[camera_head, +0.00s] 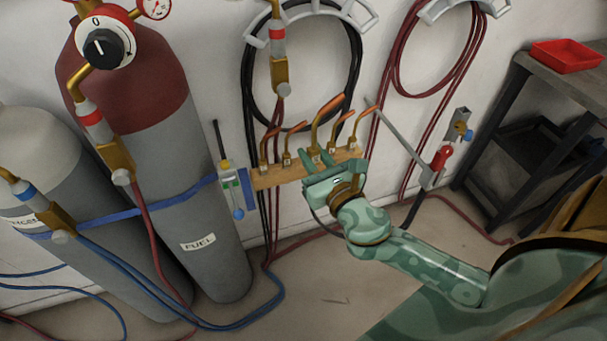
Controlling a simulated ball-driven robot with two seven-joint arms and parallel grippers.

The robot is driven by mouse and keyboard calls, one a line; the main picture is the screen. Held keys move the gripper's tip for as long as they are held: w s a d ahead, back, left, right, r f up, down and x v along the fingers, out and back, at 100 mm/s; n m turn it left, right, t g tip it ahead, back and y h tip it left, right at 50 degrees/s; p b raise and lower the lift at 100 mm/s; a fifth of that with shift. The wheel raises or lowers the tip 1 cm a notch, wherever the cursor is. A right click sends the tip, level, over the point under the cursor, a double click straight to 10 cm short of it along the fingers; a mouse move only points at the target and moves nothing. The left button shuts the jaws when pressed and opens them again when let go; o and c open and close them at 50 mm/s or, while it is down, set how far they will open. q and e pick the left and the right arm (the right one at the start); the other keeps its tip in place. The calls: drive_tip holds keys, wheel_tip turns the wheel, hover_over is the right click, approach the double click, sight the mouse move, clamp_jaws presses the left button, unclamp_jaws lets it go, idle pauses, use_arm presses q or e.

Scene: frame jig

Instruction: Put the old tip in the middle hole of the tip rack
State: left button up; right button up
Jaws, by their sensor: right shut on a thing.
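The tip rack (275,178) is a wooden bar at the wall, right of the fuel cylinder. Several bent copper tips with brass bases stand along it. My right gripper (312,178) is at the front of the rack near its middle, with its arm coming from the lower right. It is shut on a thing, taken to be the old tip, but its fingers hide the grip. I cannot tell which of the crowded copper tips (318,130) is the held one, nor whether it sits in the middle hole, which is hidden. My left gripper is out of view.
A grey cylinder with a red top (140,100) and a fuel label stands left, beside a paler cylinder (40,150). Coiled black hose (247,90) and red hose (398,85) hang on the wall. A red tray (566,56) lies on the dark bench at right.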

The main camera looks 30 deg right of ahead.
drive_tip(key=w+d+f+m+h+b, duration=0.1)
drive_tip(key=w+d+f+b, duration=0.3)
drive_tip(key=f, duration=0.3)
drive_tip(key=w+d+f+m+h+b, duration=0.1)
drive_tip(key=w+d+f+b, duration=0.35)
drive_tip(key=f, duration=0.35)
drive_tip(key=shift+g, duration=0.3)
drive_tip(key=b+x, duration=0.1)
drive_tip(key=x, duration=0.1)
drive_tip(key=b+x, duration=0.1)
drive_tip(key=x, duration=0.2)
drive_tip(key=b+x, duration=0.1)
drive_tip(key=x, duration=0.1)
drive_tip(key=shift+w+d+f, duration=0.2)
drive_tip(key=shift+w+f, duration=0.1)
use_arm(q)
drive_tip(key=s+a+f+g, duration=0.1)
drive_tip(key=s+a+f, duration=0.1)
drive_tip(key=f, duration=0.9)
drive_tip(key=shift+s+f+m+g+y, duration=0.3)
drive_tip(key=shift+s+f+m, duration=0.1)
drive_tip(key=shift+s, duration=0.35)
use_arm(e)
drive_tip(key=shift+x, duration=0.95)
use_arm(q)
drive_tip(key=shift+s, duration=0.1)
use_arm(e)
drive_tip(key=shift+s, duration=0.15)
